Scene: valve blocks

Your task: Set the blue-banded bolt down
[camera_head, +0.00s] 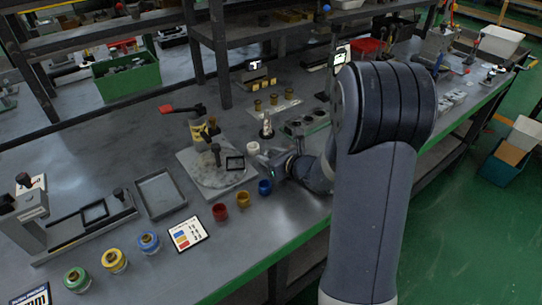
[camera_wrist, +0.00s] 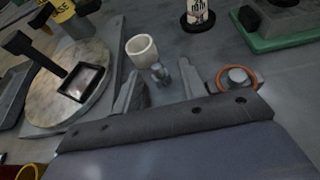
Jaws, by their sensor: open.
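My gripper (camera_wrist: 160,90) is open, low over the bench, with its two fingers spread in the wrist view. A small grey-blue bolt-like piece (camera_wrist: 160,73) stands between and just beyond the fingertips. I cannot make out a blue band on it, nor whether it touches a finger. A white cup (camera_wrist: 142,48) stands just behind it. In the head view my gripper (camera_head: 271,161) is beside the white cup (camera_head: 253,148), and the small piece cannot be made out there.
An orange ring (camera_wrist: 237,80) around a grey knob is right of my fingers. A round plate with a black frame (camera_head: 235,163) is to the left. A blue cup (camera_head: 265,187) stands near the front edge, and a bottle (camera_head: 266,128) behind.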

